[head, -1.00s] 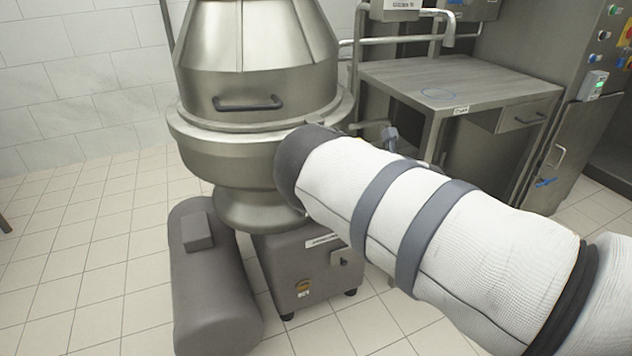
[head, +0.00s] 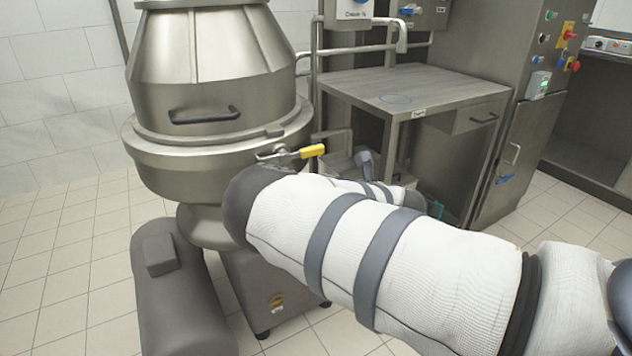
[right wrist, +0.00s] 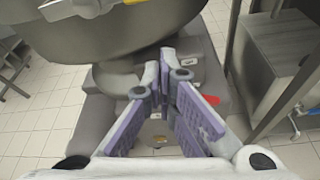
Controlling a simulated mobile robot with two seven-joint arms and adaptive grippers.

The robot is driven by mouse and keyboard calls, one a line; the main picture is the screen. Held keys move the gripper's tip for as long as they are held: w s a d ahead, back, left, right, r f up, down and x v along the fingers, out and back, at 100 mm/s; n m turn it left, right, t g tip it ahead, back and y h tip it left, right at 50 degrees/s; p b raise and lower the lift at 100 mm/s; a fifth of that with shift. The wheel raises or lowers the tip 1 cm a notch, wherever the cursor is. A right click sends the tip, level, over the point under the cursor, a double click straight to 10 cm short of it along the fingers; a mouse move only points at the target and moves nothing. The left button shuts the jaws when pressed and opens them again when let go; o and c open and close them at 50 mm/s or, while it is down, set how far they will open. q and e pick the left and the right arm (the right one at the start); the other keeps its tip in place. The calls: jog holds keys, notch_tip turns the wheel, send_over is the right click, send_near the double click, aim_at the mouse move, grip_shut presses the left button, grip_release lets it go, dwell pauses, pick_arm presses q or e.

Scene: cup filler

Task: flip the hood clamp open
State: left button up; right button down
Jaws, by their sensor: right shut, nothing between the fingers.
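The hood clamp (head: 275,153) is a small metal latch on the rim of the steel machine, with a yellow handle (head: 312,151) pointing right. In the right wrist view the clamp's metal part (right wrist: 75,8) and a bit of yellow show at the top edge. My right gripper (right wrist: 160,68) has purple-padded fingers, shut and empty. It is below the clamp and the bowl rim, apart from both. In the head view my right forearm hides most of the gripper. My left gripper is in neither view.
The steel hood (head: 205,70) with a dark handle sits on the wide bowl (head: 170,155). A grey motor housing (head: 180,300) stands at lower left. A steel table (head: 450,90) and a control cabinet (head: 545,60) stand to the right. Tiled floor is open at left.

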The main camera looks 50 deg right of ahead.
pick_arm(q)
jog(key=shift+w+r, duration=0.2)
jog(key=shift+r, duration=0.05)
pick_arm(e)
jog(key=v, duration=0.4)
jog(key=shift+s+a+r, duration=0.15)
jog(key=shift+s+a, duration=0.1)
jog(key=shift+s, duration=0.1)
jog(key=s+a+f+m+g+h+p, duration=0.1)
jog(key=s+a+f+m+g+p, duration=0.2)
jog(key=s+f+m, duration=0.5)
jog(key=s+a+f+m+g+h+p, duration=0.1)
jog(key=s+f+m+g+p, duration=0.35)
jog(key=s+m, duration=0.7)
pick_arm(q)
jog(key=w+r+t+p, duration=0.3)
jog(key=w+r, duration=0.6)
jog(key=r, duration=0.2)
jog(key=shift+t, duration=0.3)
pick_arm(e)
jog(key=s+a+r+m+g+y, duration=0.1)
jog(key=s+a+m+g+y, duration=0.4)
jog(key=s+a, duration=1.5)
jog(key=s+m+g, duration=0.1)
jog(key=m+g, duration=0.3)
jog(key=m, duration=0.3)
jog(key=shift+s+a, duration=0.3)
jog(key=shift+a, duration=0.1)
